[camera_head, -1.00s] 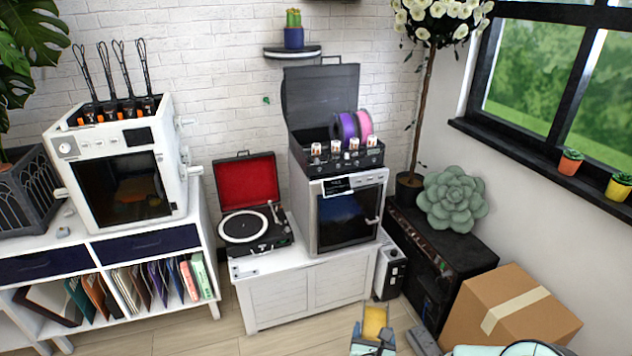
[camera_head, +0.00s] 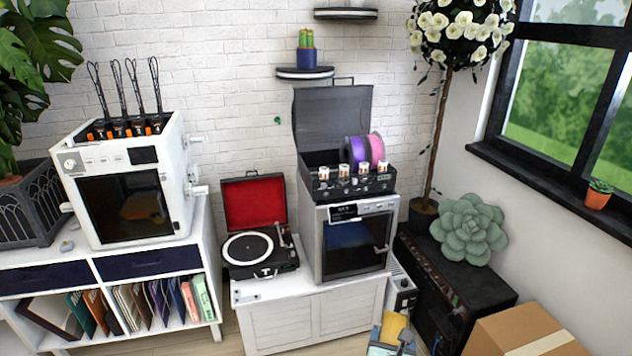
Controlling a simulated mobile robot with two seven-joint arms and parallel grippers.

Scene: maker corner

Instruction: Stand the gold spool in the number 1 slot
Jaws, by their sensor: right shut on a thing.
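The gold spool (camera_head: 394,326) is at the bottom edge of the head view, seen edge-on as a yellow block. My right gripper (camera_head: 391,344) is shut on it, low in front of the white bench and well away from the case; the fingers are partly cut off by the frame. The black open case (camera_head: 322,190) stands on the silver oven-like machine. A purple spool (camera_head: 354,150) and a pink spool (camera_head: 376,150) stand upright side by side toward its right. Several white number tags line its front; their digits are too small to read. My left gripper is out of view.
The case's raised lid (camera_head: 333,115) stands behind the slots, below a small wall shelf (camera_head: 305,73). A record player (camera_head: 262,250) is left of the machine (camera_head: 352,245), on the white bench (camera_head: 310,318). A black cabinet (camera_head: 455,285) and cardboard box (camera_head: 522,332) are at right.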

